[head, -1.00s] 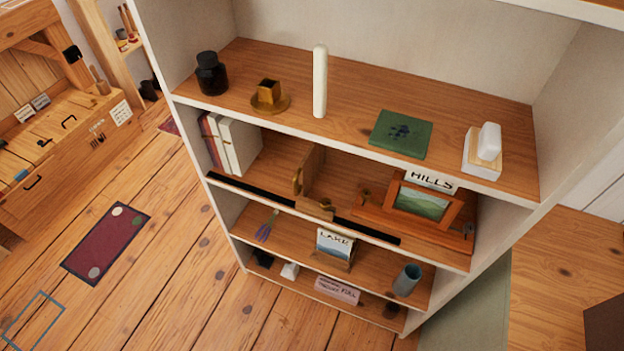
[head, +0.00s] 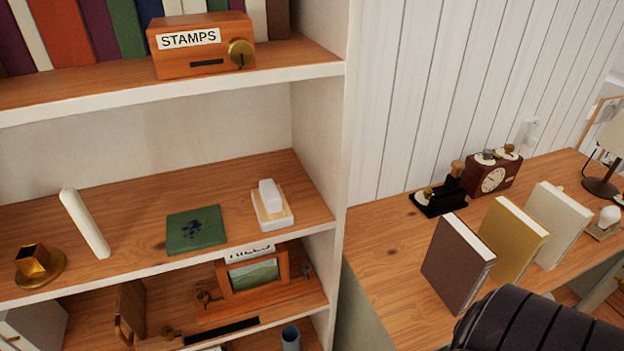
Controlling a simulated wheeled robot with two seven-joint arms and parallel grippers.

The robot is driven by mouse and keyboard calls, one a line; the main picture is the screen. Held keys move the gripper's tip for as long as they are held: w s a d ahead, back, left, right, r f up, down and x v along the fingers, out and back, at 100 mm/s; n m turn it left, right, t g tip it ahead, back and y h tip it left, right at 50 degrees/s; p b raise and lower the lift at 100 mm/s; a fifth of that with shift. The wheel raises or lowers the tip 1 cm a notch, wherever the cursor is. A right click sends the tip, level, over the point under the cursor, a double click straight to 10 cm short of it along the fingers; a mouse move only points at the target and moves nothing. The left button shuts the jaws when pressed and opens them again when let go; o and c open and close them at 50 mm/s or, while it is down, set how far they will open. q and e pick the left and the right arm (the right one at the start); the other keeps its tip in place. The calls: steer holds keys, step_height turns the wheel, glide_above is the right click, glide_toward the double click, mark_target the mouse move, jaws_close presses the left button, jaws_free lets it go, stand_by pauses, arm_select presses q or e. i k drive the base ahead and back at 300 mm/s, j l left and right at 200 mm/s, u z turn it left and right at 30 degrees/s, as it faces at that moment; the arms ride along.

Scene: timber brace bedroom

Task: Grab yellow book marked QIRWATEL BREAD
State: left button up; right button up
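A yellow book (head: 507,241) stands upright on the wooden desk at the right of the head view. It is between a dark brown book (head: 457,263) on its left and a cream book (head: 560,226) on its right, with gaps between them. No lettering can be read on its visible faces. Neither gripper shows in this view.
The wooden desk (head: 385,250) also holds a red-brown clock (head: 493,175), a small black device (head: 437,199) and a lamp (head: 603,185). A dark ribbed object (head: 535,325) hides the desk's lower right. A bookshelf (head: 335,150) stands left, with a stamps box (head: 203,45).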

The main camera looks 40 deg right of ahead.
mark_target(516, 237)
steer(key=z, duration=2.55)
steer(key=i+l+u, duration=0.1)
steer(key=l+u, duration=0.35)
